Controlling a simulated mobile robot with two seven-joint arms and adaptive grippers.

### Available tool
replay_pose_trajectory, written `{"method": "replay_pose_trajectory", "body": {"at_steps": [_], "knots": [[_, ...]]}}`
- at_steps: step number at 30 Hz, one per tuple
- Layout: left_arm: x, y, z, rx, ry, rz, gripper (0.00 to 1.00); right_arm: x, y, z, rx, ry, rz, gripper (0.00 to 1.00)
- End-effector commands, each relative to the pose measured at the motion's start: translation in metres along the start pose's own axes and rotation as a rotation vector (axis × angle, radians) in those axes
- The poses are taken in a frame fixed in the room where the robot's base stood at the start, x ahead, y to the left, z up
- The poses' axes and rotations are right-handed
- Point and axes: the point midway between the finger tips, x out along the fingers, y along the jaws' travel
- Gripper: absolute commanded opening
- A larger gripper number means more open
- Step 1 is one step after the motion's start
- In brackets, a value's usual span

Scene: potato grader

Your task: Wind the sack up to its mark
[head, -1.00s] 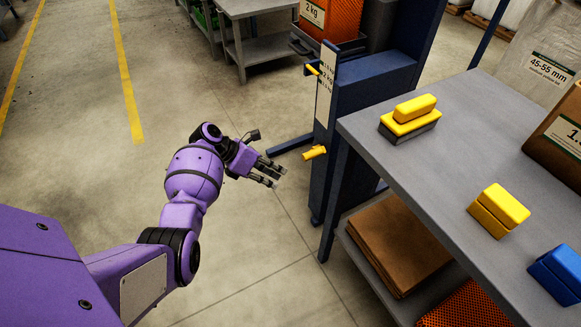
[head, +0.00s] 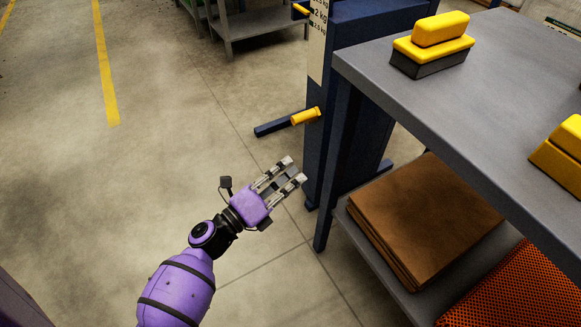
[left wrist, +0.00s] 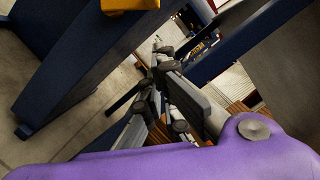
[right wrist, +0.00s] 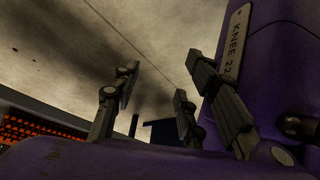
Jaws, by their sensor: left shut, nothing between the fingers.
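The blue stand (head: 350,60) has a white scale plate (head: 318,35) with kg marks on its side. A yellow pointer (head: 301,9) sits by the plate near the top edge of the head view. A yellow crank grip (head: 306,116) sticks out low on the stand. It also shows at the top of the left wrist view (left wrist: 128,4). My left gripper (head: 293,170) is shut and empty, below the yellow grip and apart from it. The sack is outside the head view. My right gripper (right wrist: 158,75) is open and empty, seen only in the right wrist view.
A grey table (head: 490,70) stands right of the stand, with a yellow-topped block (head: 432,45) and another yellow block (head: 562,150). Brown flat sacks (head: 420,215) and orange netting (head: 505,290) lie on its lower shelf. The floor left of the stand is clear.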

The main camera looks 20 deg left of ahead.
Motion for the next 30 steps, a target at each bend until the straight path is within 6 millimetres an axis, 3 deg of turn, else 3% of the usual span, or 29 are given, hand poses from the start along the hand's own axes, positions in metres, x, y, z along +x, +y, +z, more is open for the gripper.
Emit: {"method": "replay_pose_trajectory", "body": {"at_steps": [11,18,30], "knots": [[0.081,0.002,-0.001,0.004,0.003,-0.002,0.00,0.018,-0.002,0.002,-0.011,-0.002,-0.009,0.40],[0.085,0.001,0.032,0.005,0.003,0.000,0.00,0.019,0.000,-0.002,-0.028,0.004,-0.012,0.40],[0.087,0.001,0.038,0.002,0.002,0.000,0.00,0.020,0.000,0.000,-0.026,0.000,-0.011,0.40]]}}
